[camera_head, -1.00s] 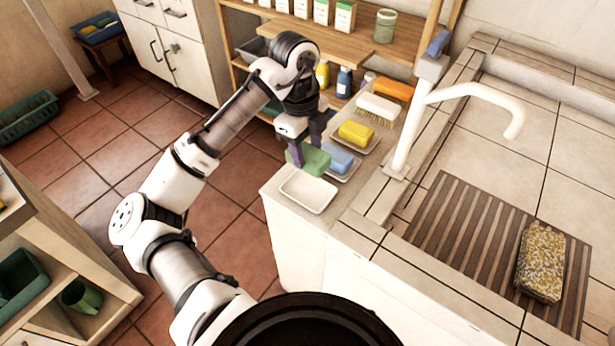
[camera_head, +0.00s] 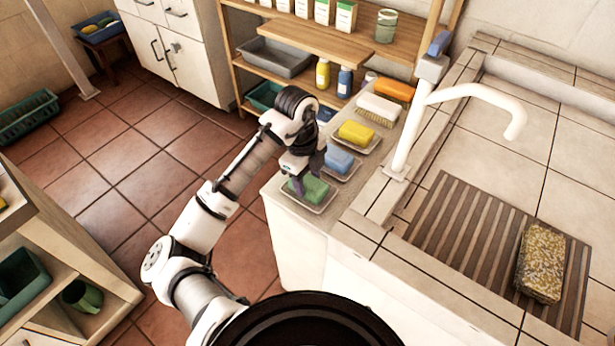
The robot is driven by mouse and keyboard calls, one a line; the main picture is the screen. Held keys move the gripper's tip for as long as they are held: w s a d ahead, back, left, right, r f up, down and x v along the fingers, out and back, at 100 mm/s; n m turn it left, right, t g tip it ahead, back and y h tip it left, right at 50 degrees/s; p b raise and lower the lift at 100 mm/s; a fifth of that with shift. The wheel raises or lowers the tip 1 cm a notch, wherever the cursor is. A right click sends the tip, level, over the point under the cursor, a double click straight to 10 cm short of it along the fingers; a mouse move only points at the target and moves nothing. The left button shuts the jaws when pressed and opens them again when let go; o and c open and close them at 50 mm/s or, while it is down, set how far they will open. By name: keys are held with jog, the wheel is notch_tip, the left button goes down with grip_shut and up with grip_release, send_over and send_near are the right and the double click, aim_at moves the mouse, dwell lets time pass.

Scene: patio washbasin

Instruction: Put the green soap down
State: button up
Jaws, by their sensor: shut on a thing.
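The green soap (camera_head: 314,190) is at the front white dish (camera_head: 322,208) on the counter's near left corner. It appears within the dish's rim; I cannot tell whether it touches the bottom. My gripper (camera_head: 306,185) is shut on the soap from above, with its fingers partly hiding the soap's left side. The blue soap (camera_head: 340,159) lies in the dish just behind, and the yellow soap (camera_head: 357,132) lies in a dish further back.
A white brush (camera_head: 379,106) and an orange item (camera_head: 395,91) lie behind the yellow soap. The white tap (camera_head: 405,135) rises right of the dishes. A speckled sponge (camera_head: 541,262) lies on the slatted board (camera_head: 460,240).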

jog(key=shift+f, duration=0.2)
jog(key=o, duration=1.4)
jog(key=shift+r, duration=0.1)
jog(key=shift+o, duration=0.2)
jog(key=shift+r, duration=0.1)
notch_tip(320, 180, up, 12)
jog(key=a, duration=0.1)
jog(key=shift+w+b, duration=0.4)
jog(key=shift+a, duration=0.1)
